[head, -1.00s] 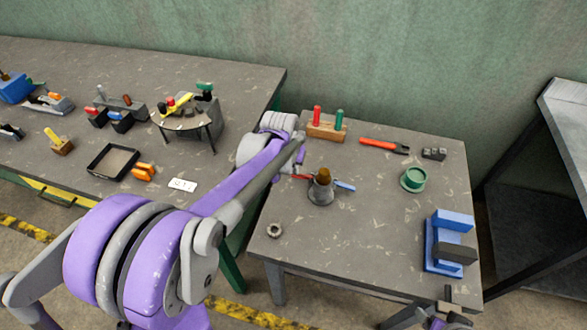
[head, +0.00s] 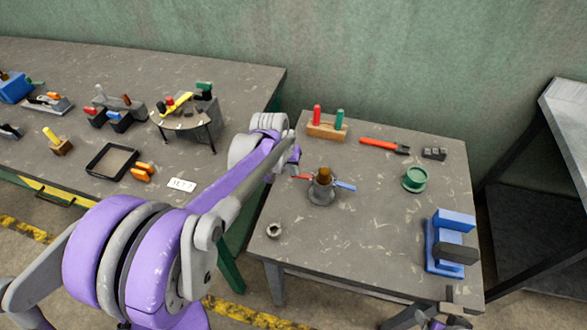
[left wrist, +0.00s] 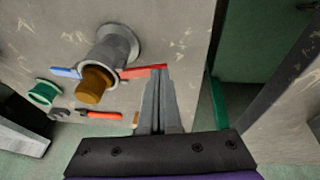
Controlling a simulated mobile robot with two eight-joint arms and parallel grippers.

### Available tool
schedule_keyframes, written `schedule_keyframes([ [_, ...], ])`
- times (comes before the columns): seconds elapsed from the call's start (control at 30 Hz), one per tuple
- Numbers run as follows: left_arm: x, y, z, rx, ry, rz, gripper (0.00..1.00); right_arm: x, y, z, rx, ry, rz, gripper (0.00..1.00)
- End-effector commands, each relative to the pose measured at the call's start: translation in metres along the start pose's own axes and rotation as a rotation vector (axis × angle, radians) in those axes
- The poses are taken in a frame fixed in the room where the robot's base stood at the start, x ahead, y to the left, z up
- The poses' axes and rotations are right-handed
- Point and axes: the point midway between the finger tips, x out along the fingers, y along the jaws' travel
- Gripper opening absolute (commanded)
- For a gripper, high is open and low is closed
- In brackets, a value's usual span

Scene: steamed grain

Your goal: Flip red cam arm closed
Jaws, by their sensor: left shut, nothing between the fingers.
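A grey metal coupling (head: 321,193) with a brown plug (head: 324,175) stands on the right-hand table. Its red cam arm (head: 303,176) sticks out to the left and its blue cam arm (head: 345,185) to the right. In the left wrist view the red cam arm (left wrist: 145,71) sticks out sideways from the coupling (left wrist: 117,47). My left gripper (left wrist: 158,72) is shut and empty, its fingertips at the red arm's outer end; I cannot tell if they touch. In the head view my forearm partly hides this gripper. My right gripper (head: 440,318) shows partly at the bottom edge, its jaws unclear.
A wooden block with red and green pegs (head: 327,130), red-handled pliers (head: 384,146), a green ring (head: 414,179), a blue fixture (head: 449,245) and a nut (head: 274,230) lie around the coupling. The table between the nut and the blue fixture is clear.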

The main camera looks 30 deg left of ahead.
Motion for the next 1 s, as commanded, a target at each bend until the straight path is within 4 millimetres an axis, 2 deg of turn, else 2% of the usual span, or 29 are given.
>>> schedule_keyframes([
  [0.37, 0.014, -0.010, 0.004, -0.064, 0.004, 0.193, 0.00, 0.018, 0.000, 0.015, 0.000, -0.011, 0.000, 0.73],
  [1.0, 0.052, -0.012, 0.015, -0.233, 0.014, 0.779, 0.00, 0.078, 0.000, 0.056, 0.000, -0.035, 0.000, 0.73],
])
